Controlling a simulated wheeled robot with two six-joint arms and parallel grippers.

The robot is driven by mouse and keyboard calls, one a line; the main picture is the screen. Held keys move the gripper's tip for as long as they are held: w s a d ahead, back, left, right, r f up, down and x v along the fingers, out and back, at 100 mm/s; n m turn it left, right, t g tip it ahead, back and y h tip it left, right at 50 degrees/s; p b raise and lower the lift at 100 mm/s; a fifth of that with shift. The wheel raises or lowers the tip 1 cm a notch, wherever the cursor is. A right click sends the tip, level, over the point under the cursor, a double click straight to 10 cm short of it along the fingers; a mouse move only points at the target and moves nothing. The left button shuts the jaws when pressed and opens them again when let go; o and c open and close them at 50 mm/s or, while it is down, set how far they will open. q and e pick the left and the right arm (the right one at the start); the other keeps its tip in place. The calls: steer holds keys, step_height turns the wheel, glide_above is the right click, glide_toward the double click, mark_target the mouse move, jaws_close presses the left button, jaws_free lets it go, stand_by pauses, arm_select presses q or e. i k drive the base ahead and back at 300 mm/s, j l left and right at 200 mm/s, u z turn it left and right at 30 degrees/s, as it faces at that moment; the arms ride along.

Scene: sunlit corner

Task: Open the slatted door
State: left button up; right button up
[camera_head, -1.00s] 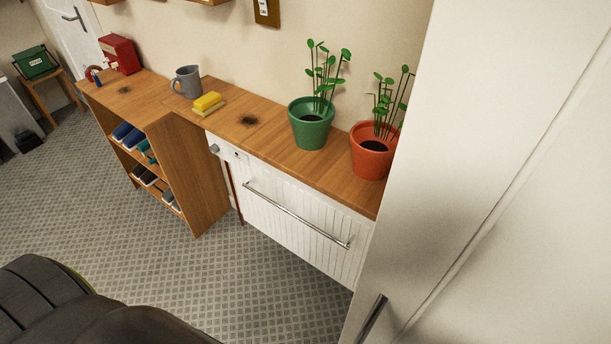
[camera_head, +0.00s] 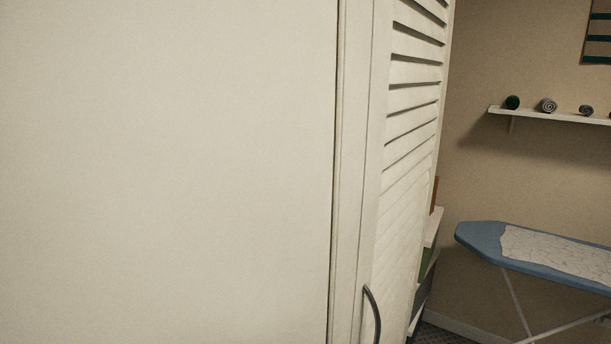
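The slatted door (camera_head: 405,150) is white and stands right of the middle, seen at a steep angle. A dark curved handle (camera_head: 372,315) sits low on its left side. Beyond the door's right edge I see into the space behind, but I cannot tell from this angle whether the door is shut or ajar. Neither of my grippers is in view.
A plain pale panel (camera_head: 170,170) fills the left half, close to me. A blue ironing board (camera_head: 485,240) stands at the right. A white wall shelf (camera_head: 555,117) holds rolled items. Stacked boxes (camera_head: 430,260) show just past the door.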

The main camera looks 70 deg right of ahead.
mark_target(411, 40)
steer(key=k+l+z, duration=0.2)
steer(key=k+z, duration=0.25)
steer(key=z, duration=1.75)
